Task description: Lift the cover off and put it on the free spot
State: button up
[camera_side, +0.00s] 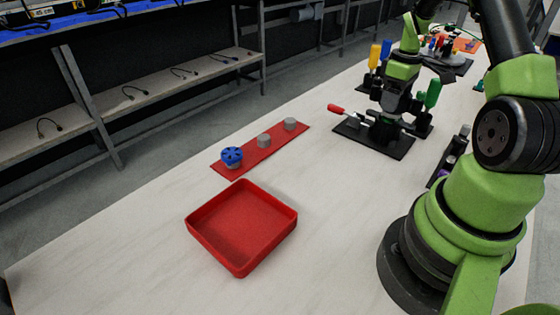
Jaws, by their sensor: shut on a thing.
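My gripper (385,126) points down over a black plate (362,138) at the right of the table. It is shut on a dark thing that it mostly hides, low over the plate. I cannot tell whether this is the cover or whether it touches the plate. A red-handled part (336,109) sticks out to the left of the plate, and a green-handled part (432,93) stands at its right. A red strip (286,144) carries a blue wheel-shaped piece (232,154) at its near end and two grey round pieces (264,140) farther along.
An empty red tray (242,228) stands in front of the strip. Yellow (374,56) and blue handles stand behind my gripper. Dark items (459,145) lie near my base. The table (320,210) is clear between the tray and my base.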

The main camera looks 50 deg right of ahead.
jog(key=shift+r, duration=1.25)
jog(key=shift+r, duration=1.5)
jog(key=shift+a, duration=0.1)
jog(key=w+a+f+n, duration=0.2)
jog(key=w+a+n, duration=0.1)
jog(key=a+n, duration=0.25)
jog(key=w+a+f+n, duration=0.1)
jog(key=w+a+n, duration=0.3)
jog(key=a, duration=0.3)
jog(key=n, duration=0.9)
send_over(309, 174)
jog(key=shift+m, duration=0.25)
notch_tip(309, 174, down, 8)
jog(key=shift+r, duration=0.25)
jog(key=shift+f, duration=2.55)
